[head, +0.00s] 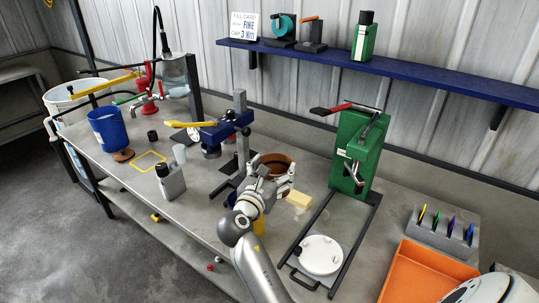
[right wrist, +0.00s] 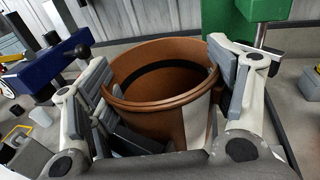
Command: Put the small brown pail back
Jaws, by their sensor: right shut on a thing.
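The small brown pail (head: 277,160) is above the middle of the workbench (head: 300,230), between the blue stand and the green machine. My right gripper (head: 268,182) is shut on it. In the right wrist view the pail (right wrist: 165,85) sits between the two fingers (right wrist: 168,100), mouth facing up and slightly tilted; a dark band shows inside it. I cannot tell whether its base touches the bench. My left gripper is not in view.
A yellow outlined square (head: 149,162) is on the bench at left, near a blue bucket (head: 107,128). A blue press stand (head: 226,130) is left of the gripper, a green machine (head: 355,150) right.

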